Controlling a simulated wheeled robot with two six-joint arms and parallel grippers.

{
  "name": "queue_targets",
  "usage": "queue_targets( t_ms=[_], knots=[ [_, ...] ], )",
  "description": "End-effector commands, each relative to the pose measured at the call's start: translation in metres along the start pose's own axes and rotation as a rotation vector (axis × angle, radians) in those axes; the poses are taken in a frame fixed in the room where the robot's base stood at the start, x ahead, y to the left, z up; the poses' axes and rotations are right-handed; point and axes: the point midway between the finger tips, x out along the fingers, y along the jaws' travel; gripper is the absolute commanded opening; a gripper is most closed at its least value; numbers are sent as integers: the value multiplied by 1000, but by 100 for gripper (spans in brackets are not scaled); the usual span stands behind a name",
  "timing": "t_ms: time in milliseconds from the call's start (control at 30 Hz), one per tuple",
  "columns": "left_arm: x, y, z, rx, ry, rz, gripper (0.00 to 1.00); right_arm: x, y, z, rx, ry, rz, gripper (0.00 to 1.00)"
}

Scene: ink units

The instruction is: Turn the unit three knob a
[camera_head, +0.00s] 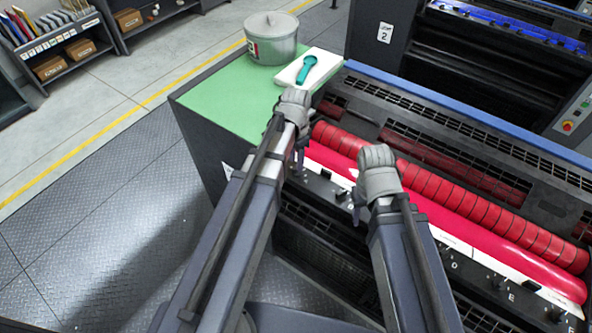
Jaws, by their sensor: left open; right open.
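The near ink unit (470,213) has red rollers and a white strip above a dark front panel with a row of small black knobs. One knob (325,174) shows between my arms, and others (453,265) show to the right of my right arm. Letters D and E are readable at the right; the letter a is not, and my arms cover part of the row. My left gripper (298,168) is open at the panel's left end. My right gripper (357,208) is open over the panel, to the right of it. Contact with any knob cannot be told.
A green side top (222,108) holds a lidded metal pot (273,45) and a white block (322,58) with a teal tool (306,69). A unit marked 2 (385,33) stands behind. Shelves (75,45) stand far left. The floor at left is clear.

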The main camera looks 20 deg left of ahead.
Motion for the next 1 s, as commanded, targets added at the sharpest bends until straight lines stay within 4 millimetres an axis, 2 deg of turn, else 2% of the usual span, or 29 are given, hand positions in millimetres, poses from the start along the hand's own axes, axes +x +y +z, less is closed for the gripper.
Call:
queue_targets(
  t_ms=[33,167,533,900,1000],
  knots=[
    [13,0,0,0,0,0,44,13,-1,-1,0,0,0,50],
    [24,0,0,0,0,0,44,24,-2,-1,0,0,0,50],
    [25,0,0,0,0,0,43,25,-2,-2,1,0,0,50],
    [25,0,0,0,0,0,1,25,-2,-2,1,0,0,50],
    [25,0,0,0,0,0,0,25,-2,-2,1,0,0,50]
  ],
)
